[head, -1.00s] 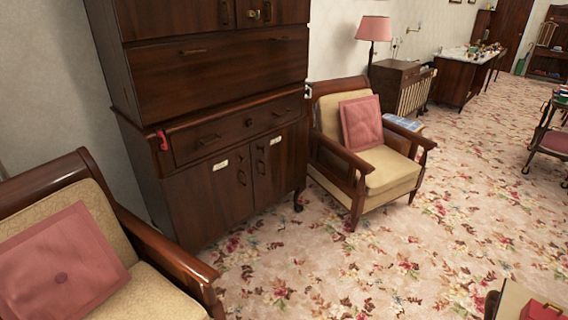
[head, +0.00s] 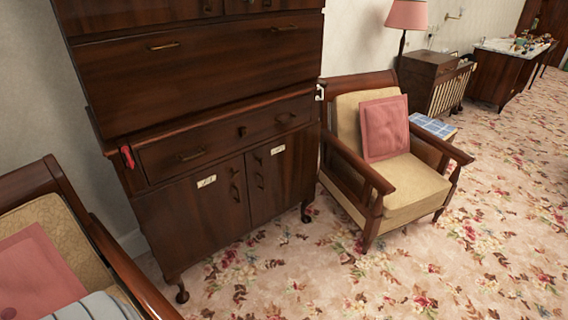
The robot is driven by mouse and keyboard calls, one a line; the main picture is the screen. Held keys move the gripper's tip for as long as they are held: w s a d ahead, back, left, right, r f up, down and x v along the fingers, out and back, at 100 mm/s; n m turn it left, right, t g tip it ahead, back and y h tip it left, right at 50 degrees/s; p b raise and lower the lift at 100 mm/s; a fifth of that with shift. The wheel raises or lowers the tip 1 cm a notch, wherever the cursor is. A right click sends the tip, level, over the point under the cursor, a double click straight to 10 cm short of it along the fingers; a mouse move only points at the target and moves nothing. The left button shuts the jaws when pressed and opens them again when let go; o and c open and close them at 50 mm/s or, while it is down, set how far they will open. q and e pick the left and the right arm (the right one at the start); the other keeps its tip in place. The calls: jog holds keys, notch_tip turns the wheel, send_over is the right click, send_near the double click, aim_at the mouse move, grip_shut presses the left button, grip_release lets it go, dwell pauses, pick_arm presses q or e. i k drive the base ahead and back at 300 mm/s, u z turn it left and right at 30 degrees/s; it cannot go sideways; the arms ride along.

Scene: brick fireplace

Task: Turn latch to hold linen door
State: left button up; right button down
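A tall dark wood cabinet (head: 190,95) stands left of centre in the head view. Its lower part has a left door (head: 196,215) and a right door (head: 273,180), each with a white label too small to read. Both doors look shut. A small dark piece (head: 242,131), perhaps a turning latch or a knob, sits at the middle of the drawer (head: 215,145) above the doors. I cannot tell which door is the linen door. Neither of my grippers is in view.
A red item (head: 127,157) is at the drawer's left side. An armchair (head: 395,190) stands right of the cabinet, another armchair (head: 45,195) at lower left. A grey striped shape (head: 95,308) shows at the bottom left. Floral carpet (head: 300,275) before the cabinet is clear.

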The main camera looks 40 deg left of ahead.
aim_at(232, 172)
jog(key=i, duration=1.1)
jog(key=u, duration=0.8)
jog(key=i, duration=0.75)
jog(key=u, duration=0.5)
